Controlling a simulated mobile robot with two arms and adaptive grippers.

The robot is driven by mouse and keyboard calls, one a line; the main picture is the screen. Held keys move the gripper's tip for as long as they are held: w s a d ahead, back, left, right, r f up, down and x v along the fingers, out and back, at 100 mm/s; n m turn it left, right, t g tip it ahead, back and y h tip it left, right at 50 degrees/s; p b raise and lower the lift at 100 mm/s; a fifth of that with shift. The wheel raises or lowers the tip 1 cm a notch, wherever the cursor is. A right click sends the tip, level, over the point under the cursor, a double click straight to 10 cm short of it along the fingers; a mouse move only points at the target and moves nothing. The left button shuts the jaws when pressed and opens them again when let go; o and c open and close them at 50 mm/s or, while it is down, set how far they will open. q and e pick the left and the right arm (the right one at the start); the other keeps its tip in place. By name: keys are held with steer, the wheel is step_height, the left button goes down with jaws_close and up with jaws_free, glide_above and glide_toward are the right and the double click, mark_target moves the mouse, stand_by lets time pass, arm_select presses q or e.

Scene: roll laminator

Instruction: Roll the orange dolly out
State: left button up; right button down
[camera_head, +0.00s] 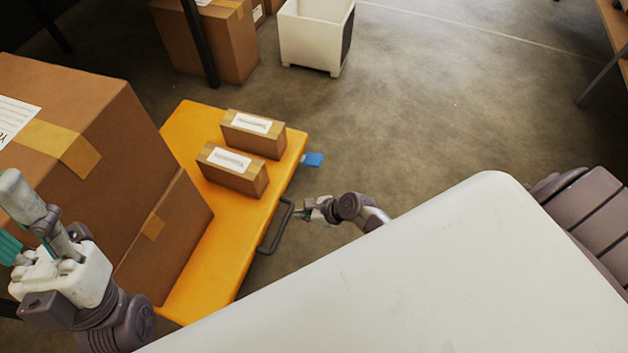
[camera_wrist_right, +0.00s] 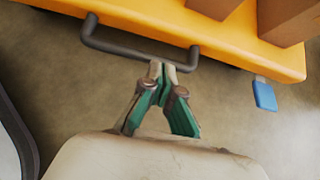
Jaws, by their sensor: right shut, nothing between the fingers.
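The orange dolly (camera_head: 228,218) is a low flat platform on the floor, with boxes on it. A dark grey bar handle (camera_head: 276,228) sticks out from its right side; it also shows in the right wrist view (camera_wrist_right: 135,53). My right gripper (camera_head: 301,211) is close to the right of this handle. In the right wrist view its green-padded fingers (camera_wrist_right: 161,70) are shut and empty, with the tips at the handle bar; I cannot tell whether they touch it. My left gripper (camera_head: 22,228) is at the left edge, in front of the large boxes; its finger opening is unclear.
Large cardboard boxes (camera_head: 110,150) and two small labelled boxes (camera_head: 233,172) (camera_head: 254,136) ride on the dolly. A blue piece (camera_head: 313,159) sticks out at its far right corner. A white bin (camera_head: 316,38) and boxes stand behind. The floor right of the dolly is clear.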

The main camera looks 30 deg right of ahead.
arm_select(q)
steer(key=w+d+f+g+y+p, duration=0.1)
steer(key=w+f+g+y+p, duration=0.1)
steer(key=w+f+g, duration=0.3)
steer(key=shift+w+d+f+g, duration=0.35)
steer(key=shift+w+g, duration=0.65)
steer(key=shift+w, duration=1)
arm_select(e)
steer(key=shift+v, duration=2.15)
